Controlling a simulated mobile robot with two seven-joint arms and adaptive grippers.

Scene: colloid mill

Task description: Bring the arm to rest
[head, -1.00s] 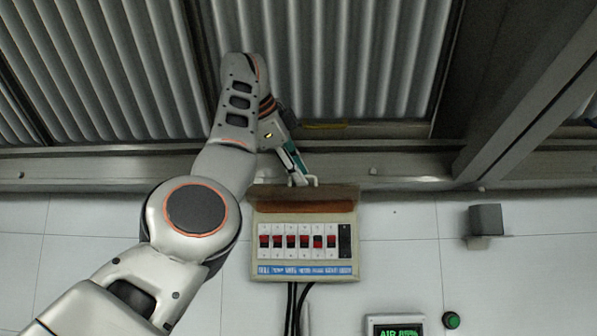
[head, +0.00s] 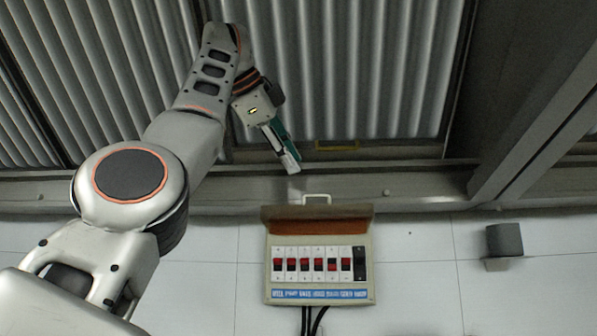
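My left arm comes in from the lower left and reaches up to the corrugated panel. My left gripper (head: 291,167) points down and to the right, above the breaker box (head: 269,262). It is apart from the box's white handle (head: 317,198) and nothing shows in it. Its fingers look close together, but their gap is too small to tell. The box's brown lid (head: 318,213) stands raised, with a row of red and white switches (head: 305,265) and one black switch (head: 360,263) below. My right gripper is out of view.
A corrugated metal panel (head: 350,60) and a beam (head: 400,185) lie behind the arm. A yellow bar (head: 336,145) is right of the gripper. A grey box (head: 505,240) sits on the white wall at the right. Black cables (head: 311,320) hang below the breaker box.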

